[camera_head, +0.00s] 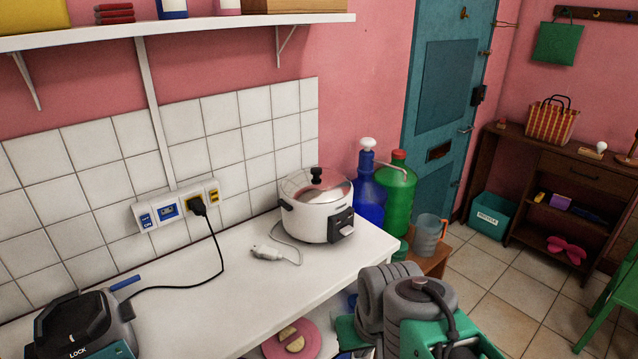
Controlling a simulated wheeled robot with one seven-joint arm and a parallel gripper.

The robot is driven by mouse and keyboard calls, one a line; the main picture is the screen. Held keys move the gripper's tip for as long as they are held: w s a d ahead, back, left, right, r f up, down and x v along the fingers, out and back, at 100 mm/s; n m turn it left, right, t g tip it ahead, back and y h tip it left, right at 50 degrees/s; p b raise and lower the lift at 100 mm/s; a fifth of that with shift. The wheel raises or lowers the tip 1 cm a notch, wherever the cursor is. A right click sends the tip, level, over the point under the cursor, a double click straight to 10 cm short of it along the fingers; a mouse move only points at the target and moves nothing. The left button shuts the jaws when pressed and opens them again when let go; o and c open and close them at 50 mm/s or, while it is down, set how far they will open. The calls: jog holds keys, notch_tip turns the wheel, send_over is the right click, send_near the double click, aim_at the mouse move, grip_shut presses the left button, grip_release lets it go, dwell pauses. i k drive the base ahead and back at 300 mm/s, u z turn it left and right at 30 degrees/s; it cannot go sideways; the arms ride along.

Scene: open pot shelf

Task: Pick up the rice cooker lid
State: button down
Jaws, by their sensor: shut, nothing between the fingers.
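The rice cooker (317,217) is white and stands upright at the right end of the white counter, near the tiled wall. Its glass lid (300,186), with a black knob (316,175), sits on top of the pot. A black control box is on its front. Its pale cord and plug (267,252) lie loose on the counter. My arm's grey and green links show at the bottom right, below and apart from the cooker. My gripper's fingers are not visible.
A black appliance (80,325) stands at the counter's near left, its cord running to the wall outlet (178,205). A blue bottle (368,188) and a green bottle (398,200) stand right of the cooker. A shelf (180,27) overhangs the counter, whose middle is mostly clear.

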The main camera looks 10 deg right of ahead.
aim_at(312, 185)
jog(key=k, duration=0.5)
jog(key=z, duration=0.95)
jog(key=i, duration=1.05)
jog(key=u, duration=3.45)
